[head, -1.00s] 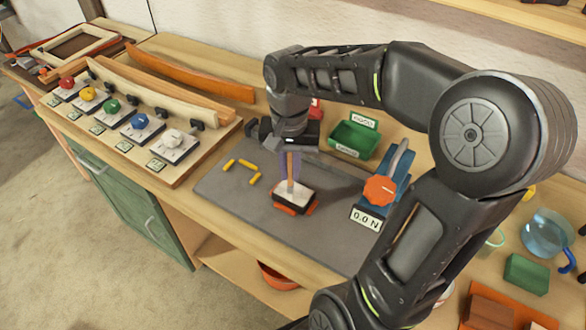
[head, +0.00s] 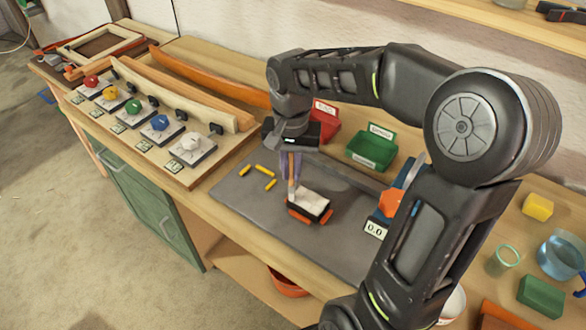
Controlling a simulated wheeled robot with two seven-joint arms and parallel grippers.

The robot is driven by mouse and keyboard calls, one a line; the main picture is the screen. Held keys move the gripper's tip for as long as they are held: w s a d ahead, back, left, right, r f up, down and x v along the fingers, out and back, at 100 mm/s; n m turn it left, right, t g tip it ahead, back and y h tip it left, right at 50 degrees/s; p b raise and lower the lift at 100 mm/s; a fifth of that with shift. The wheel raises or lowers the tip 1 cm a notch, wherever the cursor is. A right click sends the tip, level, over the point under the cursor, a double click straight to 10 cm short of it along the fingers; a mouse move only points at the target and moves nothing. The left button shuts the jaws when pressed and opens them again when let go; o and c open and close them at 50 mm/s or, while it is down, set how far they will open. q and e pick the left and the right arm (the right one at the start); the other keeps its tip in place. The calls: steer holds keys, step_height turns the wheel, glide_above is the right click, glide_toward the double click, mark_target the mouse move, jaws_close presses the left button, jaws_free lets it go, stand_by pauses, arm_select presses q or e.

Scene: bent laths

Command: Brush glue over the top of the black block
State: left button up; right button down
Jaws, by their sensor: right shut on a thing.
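The black block (head: 322,214) lies on the grey mat (head: 255,217), held between orange pads (head: 298,216). Its top (head: 311,200) looks whitish over most of the visible face. My right gripper (head: 291,150) points down above the block and is shut on a brush (head: 291,172) with a wooden handle. The brush stands near upright, with its lower end at the left end of the block's top. Whether the bristles touch the top is hard to tell. My left gripper is not in view.
Yellow sticks (head: 265,170) lie on the mat left of the block. A red bin (head: 329,125) and a green bin (head: 371,151) stand behind. A gauge with an orange knob (head: 390,203) is at the right, partly behind my arm. A board with coloured knobs (head: 160,123) is at the left.

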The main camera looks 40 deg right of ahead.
steer(key=shift+s, duration=0.15)
steer(key=shift+s+d+b, duration=0.15)
steer(key=shift+s+d, duration=0.15)
steer(key=shift+s, duration=0.6)
steer(key=shift+s+d+b, duration=0.15)
steer(key=shift+s+d, duration=0.1)
steer(key=shift+s, duration=0.6)
steer(key=shift+s+d+f, duration=0.1)
steer(key=shift+s+d, duration=0.2)
steer(key=shift+s, duration=0.65)
steer(key=shift+s+d, duration=0.25)
steer(key=shift+s, duration=0.7)
step_height(320, 180, up, 6)
steer(key=p, duration=0.4)
